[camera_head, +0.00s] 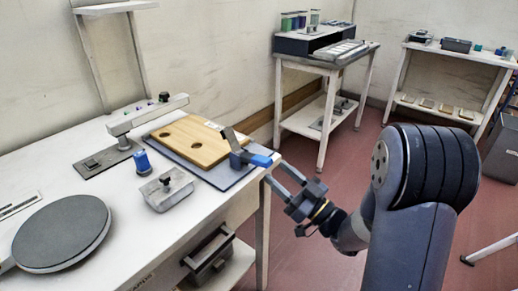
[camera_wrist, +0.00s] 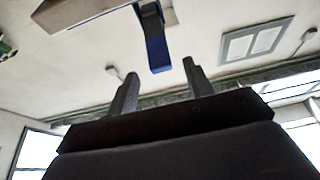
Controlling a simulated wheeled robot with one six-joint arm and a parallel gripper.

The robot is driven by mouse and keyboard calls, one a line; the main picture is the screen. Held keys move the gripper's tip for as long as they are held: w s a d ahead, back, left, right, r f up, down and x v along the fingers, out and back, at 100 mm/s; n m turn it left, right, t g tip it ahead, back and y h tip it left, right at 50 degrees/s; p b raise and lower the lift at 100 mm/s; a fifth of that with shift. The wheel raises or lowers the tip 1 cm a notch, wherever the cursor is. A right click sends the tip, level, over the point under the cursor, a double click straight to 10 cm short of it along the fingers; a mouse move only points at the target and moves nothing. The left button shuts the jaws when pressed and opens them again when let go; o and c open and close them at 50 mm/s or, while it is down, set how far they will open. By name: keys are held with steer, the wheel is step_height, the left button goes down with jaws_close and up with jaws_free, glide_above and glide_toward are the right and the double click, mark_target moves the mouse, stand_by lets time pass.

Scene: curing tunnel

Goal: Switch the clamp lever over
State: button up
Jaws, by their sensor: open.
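The clamp lever (camera_head: 260,160) has a blue grip that sticks out to the right past the table edge, with a grey metal arm rising beside it. The clamp sits at the right corner of a wooden board (camera_head: 195,142) on a dark blue-grey base plate (camera_head: 226,181). My gripper (camera_head: 277,174) is open and empty, just below and right of the blue grip. In the wrist view, the blue lever (camera_wrist: 157,50) hangs from above, and its end shows in line with the gap between my fingertips (camera_wrist: 160,70). I cannot tell whether they touch.
On the white table (camera_head: 112,225) stand a round grey disc (camera_head: 62,232), a blue cylinder (camera_head: 142,162), a grey block with a knob (camera_head: 167,190) and a post-mounted beam (camera_head: 148,113). A side table (camera_head: 332,66) and a shelf (camera_head: 455,52) stand behind. Open floor lies between.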

mark_target(261, 158)
steer(key=x, duration=0.8)
steer(key=shift+w+a+p, duration=0.15)
steer(key=shift+a+p, duration=0.05)
steer(key=shift+p, duration=0.15)
jaws_close()
